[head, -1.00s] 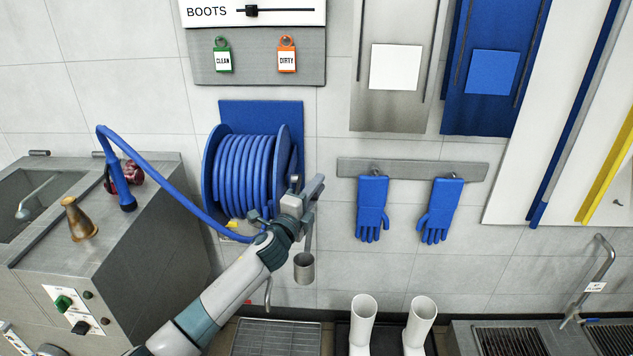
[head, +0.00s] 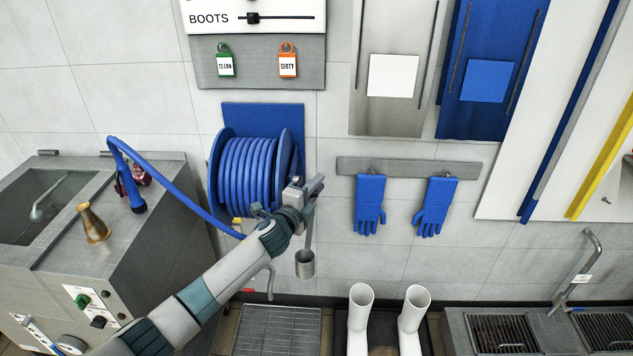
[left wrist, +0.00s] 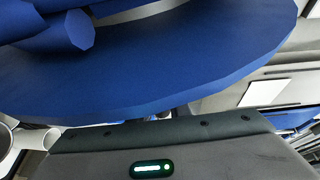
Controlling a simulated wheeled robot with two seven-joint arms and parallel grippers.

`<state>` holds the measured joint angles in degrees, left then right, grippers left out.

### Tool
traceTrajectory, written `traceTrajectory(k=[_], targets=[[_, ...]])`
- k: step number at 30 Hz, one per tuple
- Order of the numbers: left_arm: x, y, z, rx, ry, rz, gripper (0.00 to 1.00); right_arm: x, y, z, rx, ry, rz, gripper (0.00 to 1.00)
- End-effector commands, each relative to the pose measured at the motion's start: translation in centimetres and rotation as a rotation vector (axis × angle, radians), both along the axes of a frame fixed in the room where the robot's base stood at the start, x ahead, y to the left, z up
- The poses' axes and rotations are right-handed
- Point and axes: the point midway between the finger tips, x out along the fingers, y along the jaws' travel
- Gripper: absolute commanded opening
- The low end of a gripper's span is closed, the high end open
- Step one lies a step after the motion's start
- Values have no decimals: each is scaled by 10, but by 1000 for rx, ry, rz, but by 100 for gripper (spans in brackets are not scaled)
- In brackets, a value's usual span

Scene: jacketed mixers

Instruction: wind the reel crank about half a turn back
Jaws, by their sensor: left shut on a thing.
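The hose reel (head: 214,170) is a blue drum wound with blue hose, fixed to a blue wall plate. My left gripper (head: 312,188) is at the right side of the reel, in front of its right flange. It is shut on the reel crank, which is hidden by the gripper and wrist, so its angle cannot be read. In the left wrist view the blue reel flange (left wrist: 170,72) fills the upper part, close above the grey gripper body. The fingertips do not show there. My right gripper is not in view.
The blue hose (head: 165,183) loops left to a nozzle on the steel sink unit (head: 150,235). Blue gloves (head: 369,205) hang to the right. White boots (head: 360,315) stand below.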

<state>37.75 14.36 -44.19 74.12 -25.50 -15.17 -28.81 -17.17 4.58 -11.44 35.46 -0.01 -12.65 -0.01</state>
Motion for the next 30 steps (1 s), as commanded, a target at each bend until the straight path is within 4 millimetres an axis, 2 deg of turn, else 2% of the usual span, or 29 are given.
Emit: traceTrajectory(k=[1,12,30], targets=[[2,0,6,-1,-5,1,0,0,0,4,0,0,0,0],[8,1,16,-1,-8,1,0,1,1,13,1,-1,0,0],[10,1,16,0,-6,2,0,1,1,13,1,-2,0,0]])
